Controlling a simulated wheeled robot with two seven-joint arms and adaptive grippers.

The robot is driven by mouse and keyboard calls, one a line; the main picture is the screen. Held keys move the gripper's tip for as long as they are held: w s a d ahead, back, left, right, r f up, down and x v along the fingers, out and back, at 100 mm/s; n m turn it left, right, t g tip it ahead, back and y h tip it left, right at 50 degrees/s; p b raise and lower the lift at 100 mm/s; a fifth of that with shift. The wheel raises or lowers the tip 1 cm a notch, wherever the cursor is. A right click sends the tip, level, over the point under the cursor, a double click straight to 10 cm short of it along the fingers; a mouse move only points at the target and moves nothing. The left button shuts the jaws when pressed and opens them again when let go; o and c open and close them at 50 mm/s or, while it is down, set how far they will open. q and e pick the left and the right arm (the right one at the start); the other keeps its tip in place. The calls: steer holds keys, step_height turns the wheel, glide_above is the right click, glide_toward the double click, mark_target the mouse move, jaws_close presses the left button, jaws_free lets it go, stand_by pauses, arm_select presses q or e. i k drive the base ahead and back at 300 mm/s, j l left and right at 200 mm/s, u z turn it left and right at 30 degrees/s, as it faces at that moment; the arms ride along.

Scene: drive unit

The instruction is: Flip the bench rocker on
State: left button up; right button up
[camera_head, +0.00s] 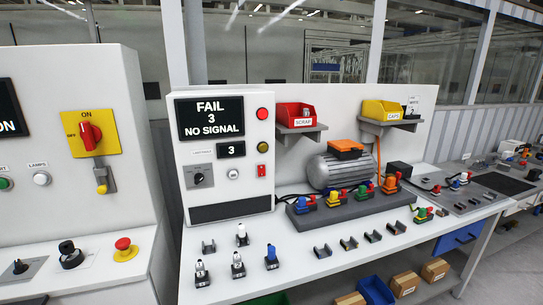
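A small red rocker (262,170) sits on the lower right of the white test unit's front panel (222,178). It is likely the bench rocker, but it is too small to tell which way it is tipped. The unit's screen (211,119) reads "FAIL 3 NO SIGNAL", and a smaller display (231,150) below it reads "3". A red button (262,114) and an amber button (263,147) are above the rocker. A black rotary knob (199,177) and a white round button (233,173) are to its left. Neither of my grippers is in view.
Small connectors (271,258) and empty holders (322,251) stand on the white bench top. A grey motor (336,170) is behind a connector rail (345,208). Red (297,114) and yellow (382,110) bins sit on shelves. A cabinet with a red-yellow rotary switch (90,135) is at left.

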mark_target(261, 169)
steer(key=i+l+u, duration=0.1)
steer(key=l+u, duration=0.25)
steer(key=l, duration=0.5)
steer(key=l+u, duration=0.4)
steer(key=l, duration=0.5)
steer(key=k+l+u, duration=0.1)
steer(key=l+u, duration=0.25)
steer(key=l, duration=0.5)
steer(key=i, duration=0.7)
